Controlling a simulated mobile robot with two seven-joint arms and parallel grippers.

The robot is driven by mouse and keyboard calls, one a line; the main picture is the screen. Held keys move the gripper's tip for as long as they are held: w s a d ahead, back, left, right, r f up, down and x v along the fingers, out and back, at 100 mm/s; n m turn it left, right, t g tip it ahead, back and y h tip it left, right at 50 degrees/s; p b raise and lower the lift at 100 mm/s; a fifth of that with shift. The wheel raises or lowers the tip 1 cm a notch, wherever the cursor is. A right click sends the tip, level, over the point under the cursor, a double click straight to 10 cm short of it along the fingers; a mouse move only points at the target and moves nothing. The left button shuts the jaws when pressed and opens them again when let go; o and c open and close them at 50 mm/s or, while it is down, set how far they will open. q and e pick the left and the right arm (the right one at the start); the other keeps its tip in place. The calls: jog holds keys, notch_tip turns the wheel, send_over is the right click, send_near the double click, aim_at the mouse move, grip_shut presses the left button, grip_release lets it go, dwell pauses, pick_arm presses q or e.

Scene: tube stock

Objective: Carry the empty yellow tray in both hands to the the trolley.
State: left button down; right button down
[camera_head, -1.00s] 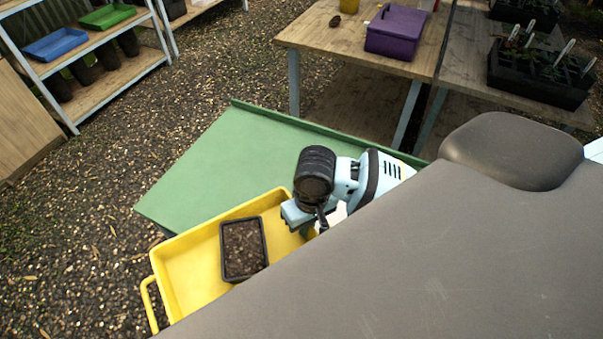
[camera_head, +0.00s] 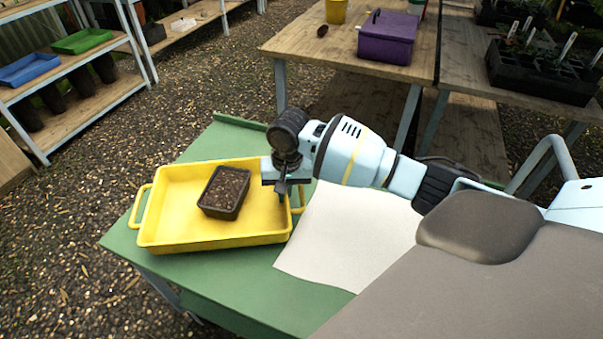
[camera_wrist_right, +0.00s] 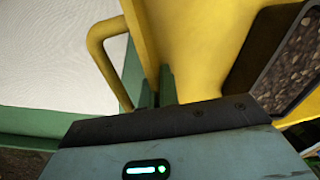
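The yellow tray (camera_head: 177,191) lies on a green-topped table (camera_head: 213,146). It is not empty: a black pot of dark soil (camera_head: 224,193) stands in it. The pot also shows in the right wrist view (camera_wrist_right: 291,60). The tray has a loop handle at its left end (camera_head: 139,206) and one at its right end (camera_wrist_right: 104,62). My right gripper (camera_head: 282,192) is at the tray's right end, pointing down by the wall and handle. Its fingertips (camera_wrist_right: 156,88) look close together there; whether they grip the tray is unclear. My left gripper is not in view. I cannot identify a trolley for sure.
A white sheet (camera_head: 350,233) lies on the green table, right of the tray. A wooden table behind holds a purple box (camera_head: 388,38). Dark planting trays (camera_head: 540,72) stand at the back right. A shelf with blue (camera_head: 30,69) and green trays (camera_head: 83,41) stands left. Gravel between is clear.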

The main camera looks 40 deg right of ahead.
aim_at(277, 208)
jog(key=w+d+m+b, duration=0.1)
jog(key=w+d+b, duration=0.1)
jog(key=w, duration=0.1)
jog(key=w+d+r+m+b, duration=0.1)
jog(key=w+d+m+b, duration=0.1)
jog(key=w, duration=0.2)
jog(key=w+d+r+m+b, duration=0.1)
jog(key=w+d+m, duration=0.1)
jog(key=w+d, duration=0.1)
jog(key=shift+w+d+b, duration=0.1)
jog(key=shift+w+b, duration=0.3)
jog(key=shift+w, duration=0.25)
jog(key=shift+w+d+r, duration=0.25)
jog(key=shift+w+d, duration=0.05)
jog(key=shift+s+a, duration=0.4)
jog(key=shift+s, duration=0.1)
jog(key=s+a, duration=0.3)
jog(key=s+a+f, duration=0.1)
jog(key=s+a, duration=0.2)
jog(key=s, duration=0.1)
jog(key=s+a+p, duration=0.1)
jog(key=s+a, duration=0.2)
jog(key=s, duration=0.1)
jog(key=shift+s+a+f, duration=0.1)
jog(key=shift+a+f, duration=0.15)
jog(key=shift+a, duration=0.1)
jog(key=shift+f+b, duration=0.5)
jog(key=shift+f, duration=1.25)
